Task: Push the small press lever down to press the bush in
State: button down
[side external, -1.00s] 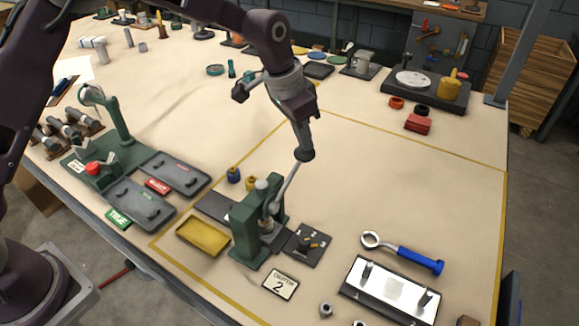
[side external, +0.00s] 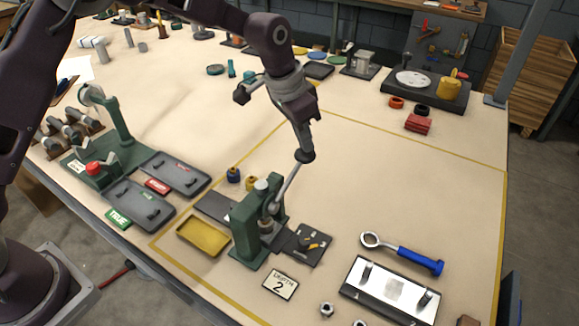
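The small green press (side external: 244,233) stands upright near the front middle of the table. Its grey lever (side external: 286,189) slants up and right from the press head to a dark round knob (side external: 304,155). My gripper (side external: 303,148) is at the knob, pointing down with its tip touching or right above it. The fingers are too small and hidden to tell open from shut. The bush under the press ram (side external: 266,226) cannot be made out clearly.
A yellow tray (side external: 203,237) lies left of the press and a dark plate (side external: 308,245) right of it.

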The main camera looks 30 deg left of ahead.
aim_at(308, 156)
jog(key=shift+f, duration=0.15)
jog(key=shift+w+f, duration=0.15)
jog(key=shift+x, duration=1.1)
dwell(1.5)
jog(key=shift+w+a+f, duration=0.15)
jog(key=shift+w, duration=0.05)
jog(key=shift+w+f, duration=0.1)
jog(key=shift+f, duration=0.2)
dwell(0.4)
jog(key=shift+x, duration=1.2)
dwell(1.5)
jog(key=shift+a, duration=0.15)
dwell(0.4)
jog(key=shift+r, duration=5.45)
